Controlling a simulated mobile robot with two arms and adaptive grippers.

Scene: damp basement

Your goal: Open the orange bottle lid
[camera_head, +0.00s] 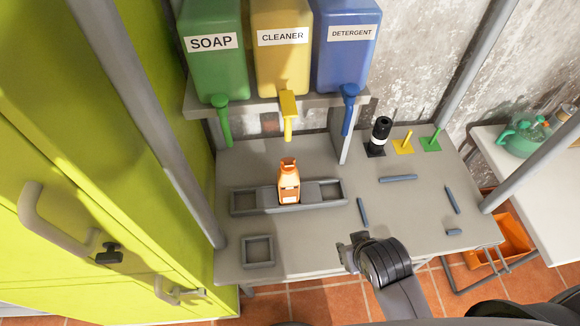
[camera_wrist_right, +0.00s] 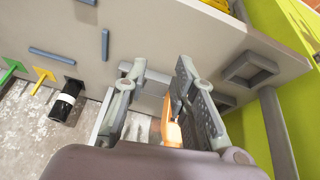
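The orange bottle (camera_head: 288,186) stands upright in the middle slot of a grey holder (camera_head: 244,200) on the workbench, its lid (camera_head: 288,163) on top. My right gripper (camera_head: 352,248) is to the right of the bottle and nearer the bench's front edge, apart from it. In the right wrist view my gripper (camera_wrist_right: 160,72) is open with its two fingers spread. Part of the orange bottle (camera_wrist_right: 172,128) shows between and beyond the fingers there, partly hidden by the right-hand finger. My left gripper is not in view.
Soap (camera_head: 212,65), cleaner (camera_head: 280,60) and detergent (camera_head: 343,60) dispensers hang above the bench's back. A black bottle (camera_head: 380,132) and yellow (camera_head: 403,146) and green (camera_head: 431,143) pieces stand at the back right. A small square tray (camera_head: 258,251) sits front left. Several blue-grey bars lie right.

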